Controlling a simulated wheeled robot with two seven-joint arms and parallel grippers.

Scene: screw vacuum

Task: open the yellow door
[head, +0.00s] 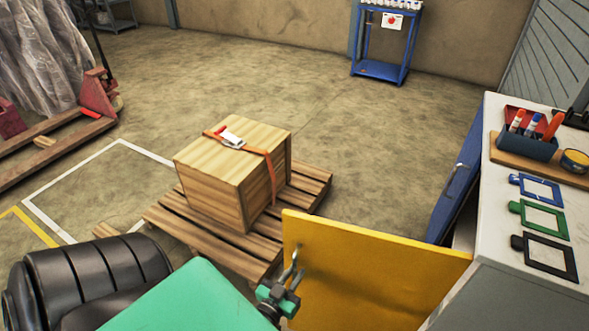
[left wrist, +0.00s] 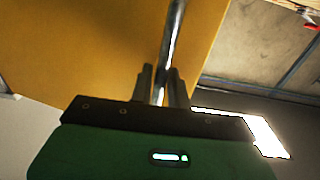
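The yellow door (head: 370,265) stands swung outward from the front of the grey-white cabinet, with its right edge at the cabinet. A metal bar handle (head: 297,262) is near its left edge. My left gripper (head: 285,283) is at the lower end of this handle. In the left wrist view the yellow door (left wrist: 100,45) fills the upper left, and the bar handle (left wrist: 174,40) runs between the two fingers of my left gripper (left wrist: 161,78), which look closed on it. My right gripper is not in view.
A blue door (head: 460,180) also stands out from the cabinet (head: 495,215), behind the yellow one. A wooden crate (head: 225,185) sits on a pallet (head: 170,222) left of the yellow door, close to its free edge.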

